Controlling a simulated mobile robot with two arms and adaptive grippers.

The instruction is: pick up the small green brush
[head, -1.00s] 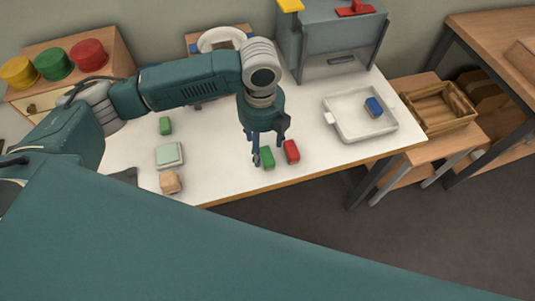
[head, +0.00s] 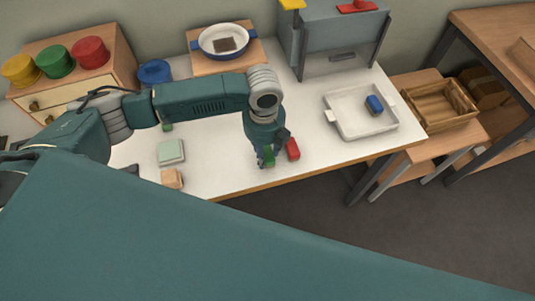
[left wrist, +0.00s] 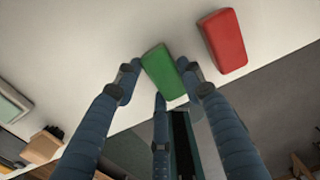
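The small green brush (left wrist: 163,72) looks like a plain green block and is near the table's front edge. In the left wrist view my left gripper (left wrist: 158,78) has a finger against each long side of it; a third finger lies below. In the head view the left gripper (head: 267,158) points down over the brush (head: 270,162) and hides most of it. The fingers appear closed on it. I cannot tell whether it rests on the table or is slightly raised. My right gripper is not in view.
A red block (head: 292,149) lies close right of the left gripper, also in the wrist view (left wrist: 222,40). Another green block (head: 167,127) is partly hidden by my arm. A white tray (head: 350,130) holds a blue block (head: 374,105).

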